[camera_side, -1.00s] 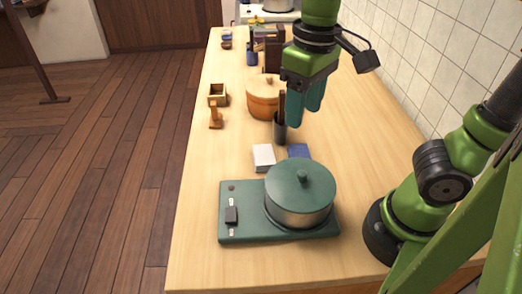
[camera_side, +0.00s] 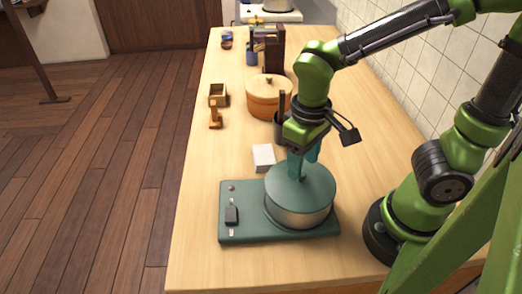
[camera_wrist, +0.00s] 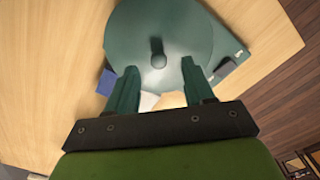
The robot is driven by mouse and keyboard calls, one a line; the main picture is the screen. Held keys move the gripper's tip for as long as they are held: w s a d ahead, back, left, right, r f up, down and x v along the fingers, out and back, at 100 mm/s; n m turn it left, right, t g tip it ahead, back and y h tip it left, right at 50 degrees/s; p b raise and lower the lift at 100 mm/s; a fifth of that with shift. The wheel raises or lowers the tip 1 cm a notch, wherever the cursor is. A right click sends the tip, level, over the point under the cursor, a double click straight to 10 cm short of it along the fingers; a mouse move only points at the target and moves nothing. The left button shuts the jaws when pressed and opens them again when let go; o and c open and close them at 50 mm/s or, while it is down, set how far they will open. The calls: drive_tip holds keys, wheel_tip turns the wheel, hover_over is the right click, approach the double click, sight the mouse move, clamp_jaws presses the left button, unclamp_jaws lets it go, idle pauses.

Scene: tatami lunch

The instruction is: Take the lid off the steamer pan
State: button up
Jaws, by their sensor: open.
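The steamer pan (camera_side: 300,216) is a round metal pan standing on a dark green hot plate (camera_side: 246,232). A domed green lid (camera_side: 301,188) sits level on it; the lid also fills the top of the wrist view (camera_wrist: 185,30). Its small round knob (camera_wrist: 158,58) shows in the wrist view and is hidden behind my fingers in the side view. My gripper (camera_side: 302,166) points down over the lid, with its two green fingers apart. In the wrist view my gripper (camera_wrist: 160,72) has a fingertip on either side of the knob's line, slightly short of the knob.
A white block (camera_side: 264,156) lies behind the hot plate, and a blue block (camera_wrist: 106,82) shows beside the pan. A wooden tub (camera_side: 266,98), a dark holder (camera_side: 280,130) and small wooden items (camera_side: 216,118) stand farther back. The table front is clear.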

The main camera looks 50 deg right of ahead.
sight(315, 189)
wheel_tip(315, 189, down, 4)
drive_tip(key=shift+d+r, duration=0.1)
drive_tip(key=shift+r, duration=0.05)
clamp_jaws()
